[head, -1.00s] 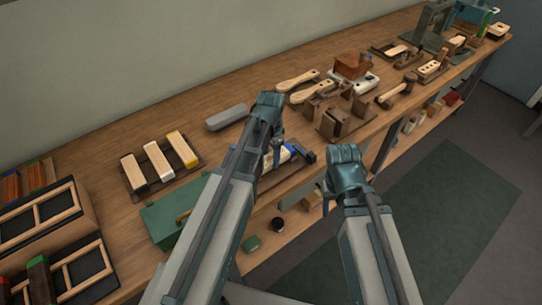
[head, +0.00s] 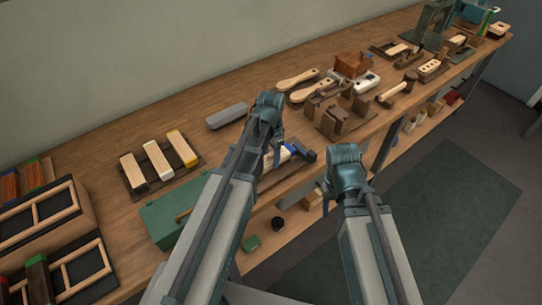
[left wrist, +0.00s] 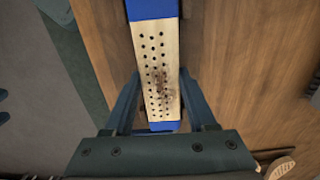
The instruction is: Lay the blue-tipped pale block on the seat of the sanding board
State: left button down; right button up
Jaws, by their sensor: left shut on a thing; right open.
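The blue-tipped pale block (left wrist: 156,72) has blue ends and rows of dark holes with a brown smudge on its face. My left gripper (left wrist: 155,112) is shut on its sides near one end. In the head view a pale part of the block (head: 282,154) shows beside my left gripper (head: 273,150), and the arm hides the rest. A brown board (head: 282,174), which looks like the sanding board, lies below the block near the bench's front edge. I cannot tell whether the block touches it. My right gripper (head: 328,205) is open and empty, in front of the bench.
A dark rack (head: 133,193) with several pale blocks and a green box (head: 160,222) stand to the left. A grey block (head: 228,116) lies behind my left gripper. Wooden brush bodies (head: 298,80) and tools fill the bench to the right.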

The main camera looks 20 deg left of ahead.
pick_arm(q)
jog(key=shift+f, duration=0.1)
grip_release()
dwell(0.4)
jog(key=shift+r+p, duration=4.05)
jog(key=shift+r, duration=0.05)
jog(key=shift+f, duration=0.1)
jog(key=s+d+n+y, duration=0.1)
jog(key=s+d+n, duration=0.2)
jog(key=s+d, duration=0.7)
jog(key=s, duration=0.4)
jog(key=shift+s+d+n, duration=0.15)
jog(key=shift+d+n, duration=0.1)
jog(key=shift+n, duration=0.15)
